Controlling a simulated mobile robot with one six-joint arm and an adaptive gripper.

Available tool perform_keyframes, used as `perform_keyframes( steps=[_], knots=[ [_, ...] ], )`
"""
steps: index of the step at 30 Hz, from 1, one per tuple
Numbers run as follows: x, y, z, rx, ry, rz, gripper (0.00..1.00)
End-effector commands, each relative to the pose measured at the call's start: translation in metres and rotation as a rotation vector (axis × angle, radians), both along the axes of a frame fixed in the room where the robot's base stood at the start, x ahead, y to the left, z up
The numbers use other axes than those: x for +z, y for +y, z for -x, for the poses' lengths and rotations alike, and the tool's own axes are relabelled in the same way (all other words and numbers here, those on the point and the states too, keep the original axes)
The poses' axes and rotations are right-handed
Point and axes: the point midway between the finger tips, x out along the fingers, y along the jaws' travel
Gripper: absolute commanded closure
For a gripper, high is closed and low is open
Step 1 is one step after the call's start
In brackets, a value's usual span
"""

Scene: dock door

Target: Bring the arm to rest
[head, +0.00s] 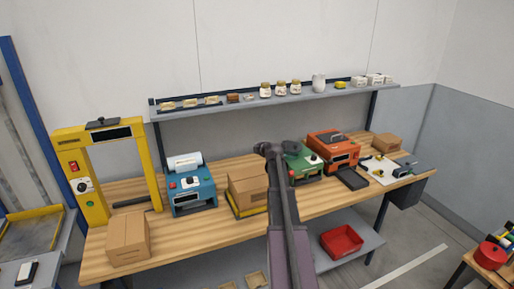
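My arm (284,215) rises from the bottom middle of the head view, with its dark upper joint in front of the workbench. The two fingers of my gripper cannot be made out, so whether it is open or holds anything does not show. The arm covers part of the bench between a cardboard box (246,194) on a yellow-edged base and a green machine (304,164).
The wooden workbench (180,234) carries a yellow frame machine (80,180), a blue machine (192,193), an orange machine (333,152) and a left-hand box (128,238). A shelf (230,109) with jars runs behind. A red bin (341,241) sits below. Floor shows at lower right.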

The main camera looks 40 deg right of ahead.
Motion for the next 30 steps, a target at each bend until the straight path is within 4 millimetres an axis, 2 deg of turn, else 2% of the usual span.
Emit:
perform_keyframes(
  steps=[13,17,22,30],
  knots=[
    [0.000,0.001,-0.001,0.001,0.000,0.000,1.00],
    [0.003,0.008,-0.003,-0.003,-0.025,-0.004,1.00],
    [0.016,0.029,-0.008,-0.032,-0.120,-0.022,1.00],
    [0.045,0.078,-0.009,-0.173,-0.359,-0.113,1.00]
  ],
)
